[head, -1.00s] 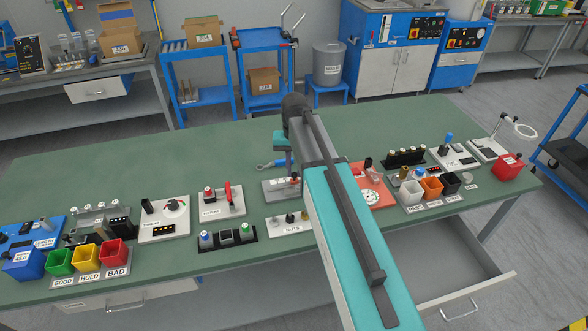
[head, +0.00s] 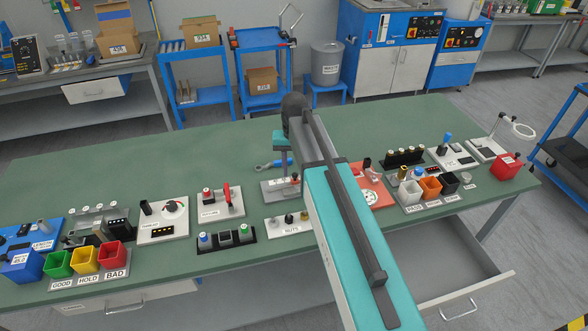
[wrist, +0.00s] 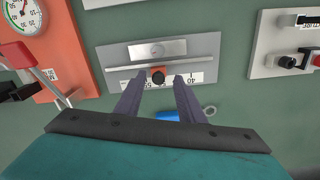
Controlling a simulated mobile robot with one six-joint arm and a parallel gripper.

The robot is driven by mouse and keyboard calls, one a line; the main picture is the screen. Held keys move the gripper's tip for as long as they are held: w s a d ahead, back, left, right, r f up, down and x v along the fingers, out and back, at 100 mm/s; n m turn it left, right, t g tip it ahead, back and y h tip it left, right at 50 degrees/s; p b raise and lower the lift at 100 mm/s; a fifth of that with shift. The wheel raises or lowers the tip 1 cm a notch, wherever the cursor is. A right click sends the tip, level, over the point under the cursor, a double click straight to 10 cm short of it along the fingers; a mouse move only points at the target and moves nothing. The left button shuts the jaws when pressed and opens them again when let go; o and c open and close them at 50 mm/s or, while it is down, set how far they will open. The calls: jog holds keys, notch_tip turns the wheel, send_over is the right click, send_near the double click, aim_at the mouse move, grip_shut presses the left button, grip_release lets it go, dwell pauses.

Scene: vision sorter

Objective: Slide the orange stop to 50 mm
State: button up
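The stop (wrist: 157,75), orange with a dark end, sits on the slide rail of a light grey board (wrist: 205,50) in the wrist view. A white scale strip (wrist: 207,76) with upside-down numbers runs along the rail; 40 is readable to the right of the stop. The exact reading at the stop is hard to tell. My gripper (wrist: 160,82) is open, with one finger on each side of the stop and a visible gap to each. In the head view the board (head: 270,186) lies partly behind my arm.
A blue-handled tool (wrist: 170,115) lies on the green table close to the board. An orange board with a dial (wrist: 60,75) stands to the left in the wrist view, and a grey panel with switches (wrist: 275,55) to the right.

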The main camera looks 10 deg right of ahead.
aim_at(294, 174)
notch_tip(294, 174, up, 14)
jog(key=p, duration=0.8)
jog(key=shift+f, duration=0.2)
dwell(0.5)
